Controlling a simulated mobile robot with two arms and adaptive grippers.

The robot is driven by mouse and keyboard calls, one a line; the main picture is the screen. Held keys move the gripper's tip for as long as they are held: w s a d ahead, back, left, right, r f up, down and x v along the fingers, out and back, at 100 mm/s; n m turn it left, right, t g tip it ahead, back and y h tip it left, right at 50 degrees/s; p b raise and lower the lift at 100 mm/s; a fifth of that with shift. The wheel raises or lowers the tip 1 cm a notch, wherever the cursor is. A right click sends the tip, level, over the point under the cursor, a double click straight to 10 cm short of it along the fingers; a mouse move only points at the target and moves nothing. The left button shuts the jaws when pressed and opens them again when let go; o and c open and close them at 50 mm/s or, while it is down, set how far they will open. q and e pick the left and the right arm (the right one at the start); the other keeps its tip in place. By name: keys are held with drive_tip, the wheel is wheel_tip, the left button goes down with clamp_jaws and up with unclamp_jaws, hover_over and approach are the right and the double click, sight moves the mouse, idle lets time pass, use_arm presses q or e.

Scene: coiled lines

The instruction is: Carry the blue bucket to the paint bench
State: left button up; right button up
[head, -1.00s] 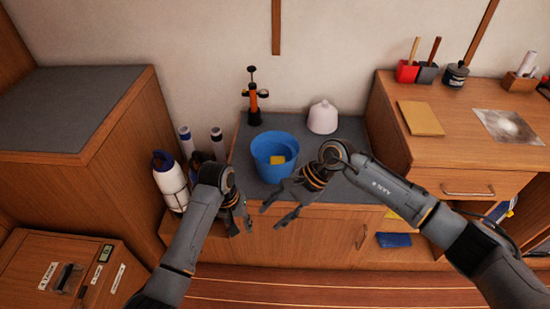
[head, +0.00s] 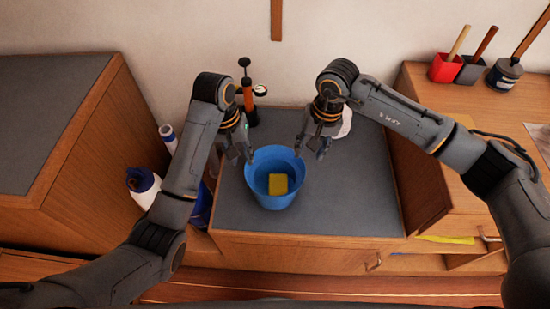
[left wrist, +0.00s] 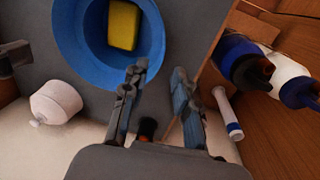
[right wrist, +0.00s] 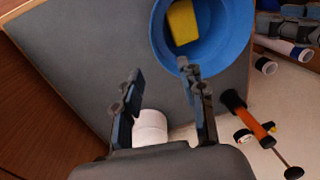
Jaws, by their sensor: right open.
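The blue bucket (head: 273,203) stands upright on the grey top of a low counter, with a yellow sponge-like block (head: 278,184) inside. My left gripper (head: 238,154) is at the bucket's back left, its fingers apart and empty. In the left wrist view the bucket's rim (left wrist: 75,60) lies close beside one finger. My right gripper (head: 310,150) is at the back right, open and empty. In the right wrist view one fingertip is close to or over the rim (right wrist: 215,68); I cannot tell whether it touches. I cannot tell which surface is the paint bench.
A higher wooden bench (head: 425,85) stands right, with red (head: 445,68) and grey holders and a dark jar (head: 505,75). A tall grey-topped cabinet (head: 50,120) stands left, bottles in the gap. An orange-black pump (head: 248,95) and white object (head: 346,122) stand behind. The counter's right part is clear.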

sight(251, 181)
use_arm(q)
drive_tip(key=f, duration=0.4)
drive_tip(key=d+f, duration=0.1)
drive_tip(key=f, duration=0.8)
drive_tip(key=shift+d+f, duration=0.1)
drive_tip(key=shift+d, duration=0.3)
use_arm(e)
drive_tip(key=f, duration=0.4)
drive_tip(key=a+f, duration=0.1)
drive_tip(key=f, duration=0.3)
drive_tip(key=a+f, duration=0.1)
drive_tip(key=f, duration=0.4)
drive_tip(key=shift+w, duration=0.1)
use_arm(q)
drive_tip(key=shift+c, duration=0.2)
use_arm(e)
drive_tip(key=shift+c, duration=0.2)
use_arm(q)
clamp_jaws()
use_arm(e)
drive_tip(key=c, duration=0.7)
use_arm(q)
drive_tip(key=shift+a, duration=0.1)
use_arm(e)
drive_tip(key=shift+d+f, duration=0.1)
drive_tip(key=shift+d, duration=0.05)
clamp_jaws()
